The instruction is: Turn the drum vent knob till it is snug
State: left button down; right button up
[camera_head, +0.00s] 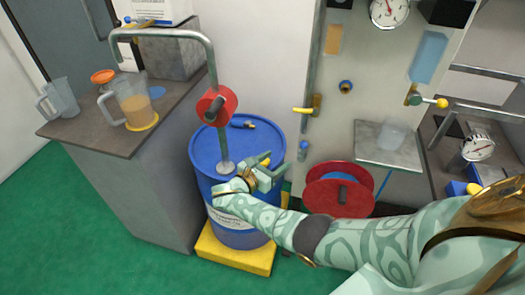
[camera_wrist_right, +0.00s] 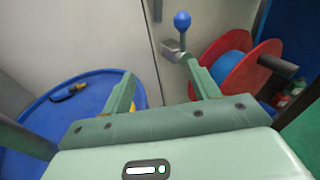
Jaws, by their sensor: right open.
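The blue drum (camera_head: 205,160) stands upright at the centre of the head view. Its blue lid also shows at the left of the right wrist view (camera_wrist_right: 100,88). My right gripper (camera_head: 274,165) is over the right side of the drum, open, with its fingers apart (camera_wrist_right: 160,76). A small yellow piece (camera_wrist_right: 141,101) shows beyond the left finger in the wrist view, mostly hidden by that finger. It may be the vent knob, but I cannot tell, nor whether the finger touches it. Nothing shows gripped between the fingers. My left gripper is not in view.
A bent pump pipe with a red wheel (camera_head: 228,105) rises from the drum. A small dark tool (camera_wrist_right: 68,92) lies on the lid. A blue-ball lever (camera_wrist_right: 182,22) juts from the panel beyond my fingers. A red reel (camera_head: 318,192) stands right of the drum.

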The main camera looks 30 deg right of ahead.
notch_tip(320, 180, up, 2)
jog(key=s+n+t+y+p, duration=0.1)
jog(key=s+n+t+p, duration=0.1)
jog(key=n+t+p, duration=0.15)
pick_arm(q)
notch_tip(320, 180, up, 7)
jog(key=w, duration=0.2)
pick_arm(e)
jog(key=n+t+y, duration=0.3)
jog(key=y, duration=0.4)
send_near(263, 163)
jog(key=b+x, duration=0.9)
jog(key=shift+d, duration=0.1)
jog(key=shift+w+d, duration=0.25)
jog(key=shift+w, duration=0.1)
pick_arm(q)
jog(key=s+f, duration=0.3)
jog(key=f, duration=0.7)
pick_arm(e)
jog(key=c, duration=1)
